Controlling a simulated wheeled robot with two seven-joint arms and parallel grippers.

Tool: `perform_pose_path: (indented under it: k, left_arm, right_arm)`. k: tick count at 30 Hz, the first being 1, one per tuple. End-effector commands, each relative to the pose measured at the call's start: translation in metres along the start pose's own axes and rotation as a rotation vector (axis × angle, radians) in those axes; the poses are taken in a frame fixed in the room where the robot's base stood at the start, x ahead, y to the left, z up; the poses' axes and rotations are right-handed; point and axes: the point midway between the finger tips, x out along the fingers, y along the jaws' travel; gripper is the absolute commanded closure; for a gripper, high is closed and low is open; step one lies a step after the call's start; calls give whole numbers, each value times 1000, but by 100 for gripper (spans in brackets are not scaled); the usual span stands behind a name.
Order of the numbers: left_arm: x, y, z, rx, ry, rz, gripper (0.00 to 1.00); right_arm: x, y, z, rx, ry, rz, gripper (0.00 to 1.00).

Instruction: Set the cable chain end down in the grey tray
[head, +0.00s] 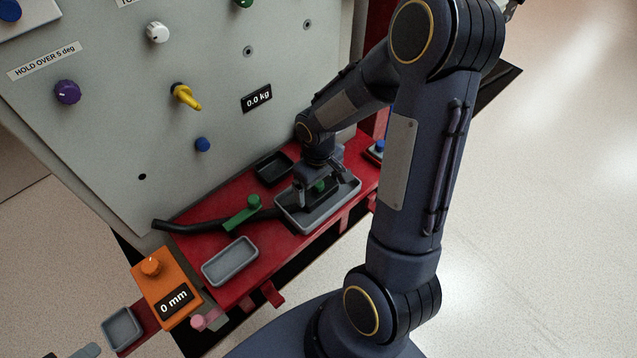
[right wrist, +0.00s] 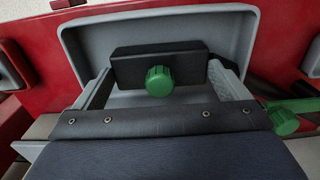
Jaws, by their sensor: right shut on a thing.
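The cable chain end, a dark block with a green knob, is between the fingers of my right gripper (head: 319,187). In the right wrist view, the block (right wrist: 130,69) spans the gap between both fingertips, and its knob faces the camera. My right gripper is shut on it. The grey tray (head: 331,213) lies under the gripper on the red bench, and its raised rim (right wrist: 150,15) surrounds the block on the far side in the right wrist view. I cannot tell whether the block touches the tray floor. My left gripper is not in view.
A black cable (head: 190,226) with a green clamp (head: 241,214) lies left of the tray. A smaller empty grey tray (head: 230,262) is nearer the front left. A black tray (head: 272,167) sits behind, by the grey panel (head: 120,120). An orange block (head: 165,288) stands at the bench's left end.

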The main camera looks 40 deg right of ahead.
Motion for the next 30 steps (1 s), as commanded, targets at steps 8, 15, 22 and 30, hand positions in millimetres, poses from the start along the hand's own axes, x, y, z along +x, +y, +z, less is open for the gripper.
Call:
perform_pose_path:
  k: [8, 15, 22, 30]
  left_arm:
    - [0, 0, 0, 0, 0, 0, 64]
    - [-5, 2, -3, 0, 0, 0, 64]
    - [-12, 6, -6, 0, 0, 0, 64]
    - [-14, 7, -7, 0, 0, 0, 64]
  right_arm:
    - [1, 0, 0, 0, 0, 0, 0]
    - [-22, 0, -1, 0, 5, 1, 0]
    - [-61, 0, -1, 0, 5, 1, 0]
    - [-78, 0, 0, 0, 1, 0, 0]
